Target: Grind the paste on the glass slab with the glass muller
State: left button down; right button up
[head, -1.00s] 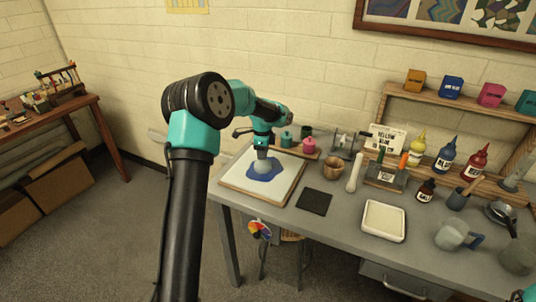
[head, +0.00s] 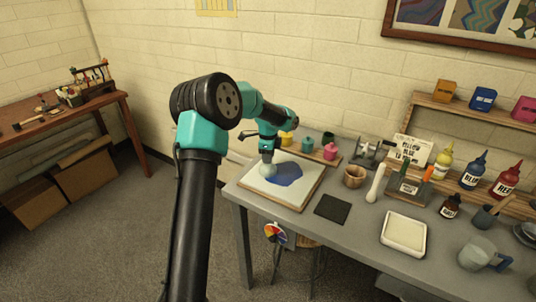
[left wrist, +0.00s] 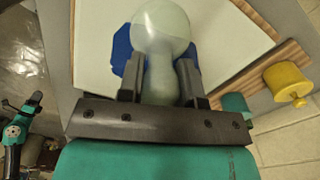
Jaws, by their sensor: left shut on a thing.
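The white slab (head: 266,192) lies on a wooden board at the left end of the grey table. A patch of blue paste (head: 289,174) is on it. My left gripper (head: 268,153) is shut on the pale glass muller (head: 268,169), which stands at the paste's left edge. In the left wrist view the muller's round end (left wrist: 163,28) sits between the dark fingers and covers part of the blue paste (left wrist: 122,50). Part of my right arm (left wrist: 15,132) seems to show at lower left there; its jaw state is unclear.
Yellow, teal and pink lidded pots (head: 331,151) stand just behind the slab. A dark square mat (head: 332,207), a wooden bowl (head: 354,176) and a white tray (head: 403,232) lie to its right. Paint bottles (head: 472,170) stand farther right. The table's front edge is close to the slab.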

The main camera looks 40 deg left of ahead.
pick_arm(q)
jog(key=shift+s+d, duration=0.25)
jog(key=shift+s, duration=0.35)
jog(key=shift+w+d, duration=0.25)
jog(key=shift+d, duration=1.65)
jog(key=shift+w+d, duration=0.2)
jog(key=shift+d, duration=1.75)
jog(key=shift+w+d, duration=0.25)
jog(key=shift+d, duration=1.65)
jog(key=shift+s+a, duration=0.2)
jog(key=shift+a, duration=1.75)
jog(key=shift+s+a, duration=0.2)
jog(key=shift+a, duration=1.7)
jog(key=shift+s+a, duration=0.2)
jog(key=shift+a, duration=1.75)
jog(key=shift+a+r, duration=0.15)
jog(key=shift+r, duration=4.05)
